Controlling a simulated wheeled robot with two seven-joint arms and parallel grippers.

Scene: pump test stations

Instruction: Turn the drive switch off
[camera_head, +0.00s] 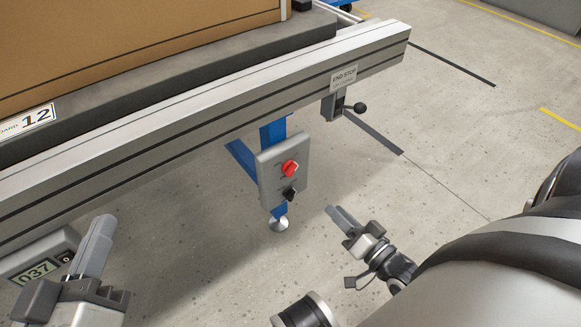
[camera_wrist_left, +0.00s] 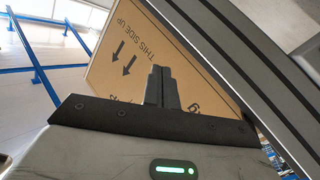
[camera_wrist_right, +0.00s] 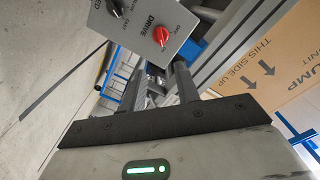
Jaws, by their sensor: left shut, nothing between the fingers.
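A grey control panel (camera_head: 270,185) hangs under the conveyor on a blue leg. It carries a red knob (camera_head: 290,168) above a black knob (camera_head: 289,193). In the right wrist view the red knob (camera_wrist_right: 160,35) has DRIVE and OFF lettering beside it; its exact pointer setting I cannot tell. The black knob (camera_wrist_right: 115,8) is partly cut off at the top. My right gripper (camera_head: 337,215) is open and empty, to the right of and below the panel, apart from it. My left gripper (camera_head: 102,228) is shut and empty, at the lower left by the conveyor's edge.
The conveyor rail (camera_head: 215,98) carries a large cardboard box (camera_head: 130,45). An END STOP label (camera_head: 344,77) sits above a black-knobbed lever (camera_head: 355,107). A grey display (camera_head: 38,268) reading 037 is beside my left gripper. The floor right of the panel is clear.

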